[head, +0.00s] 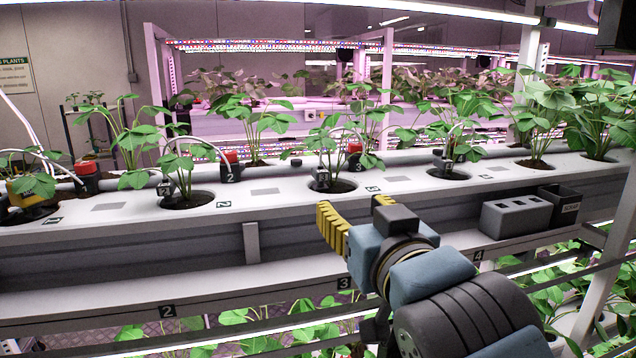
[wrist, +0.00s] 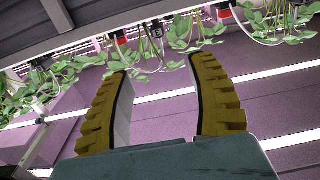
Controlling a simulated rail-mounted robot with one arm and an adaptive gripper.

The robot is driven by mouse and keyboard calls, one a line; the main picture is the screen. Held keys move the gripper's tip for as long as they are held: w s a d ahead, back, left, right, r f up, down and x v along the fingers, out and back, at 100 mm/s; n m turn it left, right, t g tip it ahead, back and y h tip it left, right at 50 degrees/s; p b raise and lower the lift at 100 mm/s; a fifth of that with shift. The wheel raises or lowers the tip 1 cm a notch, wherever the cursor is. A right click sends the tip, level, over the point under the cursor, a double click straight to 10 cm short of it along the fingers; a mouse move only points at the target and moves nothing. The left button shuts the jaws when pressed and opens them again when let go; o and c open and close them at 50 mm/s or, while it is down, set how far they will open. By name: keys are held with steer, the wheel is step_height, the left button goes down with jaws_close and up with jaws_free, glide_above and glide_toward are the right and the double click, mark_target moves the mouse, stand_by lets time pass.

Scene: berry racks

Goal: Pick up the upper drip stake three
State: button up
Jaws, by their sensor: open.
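A small dark drip stake (head: 322,178) with a pale tag stands by the plant in the pot hole behind the number 3 label (head: 372,190) on the upper white gutter; I take it as upper drip stake three. A thin white tube arches near it. My gripper (head: 353,205) is in front of the gutter, below and apart from this stake, with its yellow ribbed fingers apart. In the wrist view my gripper (wrist: 162,65) is wide open and empty. A dark tagged piece (wrist: 157,31) shows beyond the fingertips; its number is too small to read.
Similar stakes stand at the plants left (head: 165,188) and right (head: 447,163). Red-topped black valves (head: 355,158) line the pipe behind. A grey holder block (head: 516,216) and a black scrap bin (head: 560,204) sit at right. A lower shelf runs below the gutter.

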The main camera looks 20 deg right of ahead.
steer(key=w+p, duration=0.1)
steer(key=p, duration=0.2)
glide_toward(323, 172)
steer(key=w, duration=0.5)
steer(key=shift+w+d+f, duration=0.1)
steer(key=shift+w+f, duration=0.05)
steer(key=shift+w, duration=0.05)
steer(key=shift+w+f, duration=0.1)
steer(key=shift+w, duration=0.55)
steer(key=shift+w+d, duration=0.25)
steer(key=shift+w, duration=0.25)
steer(key=shift+w+d+r+p, duration=0.1)
steer(key=shift+w+r+p, duration=0.05)
steer(key=shift+w+p, duration=0.4)
steer(key=shift+w+d+r+p, duration=0.15)
steer(key=shift+w+p, duration=0.2)
steer(key=shift+w, duration=0.35)
steer(key=shift+w+f, duration=0.1)
steer(key=shift+w, duration=0.7)
steer(key=c, duration=0.9)
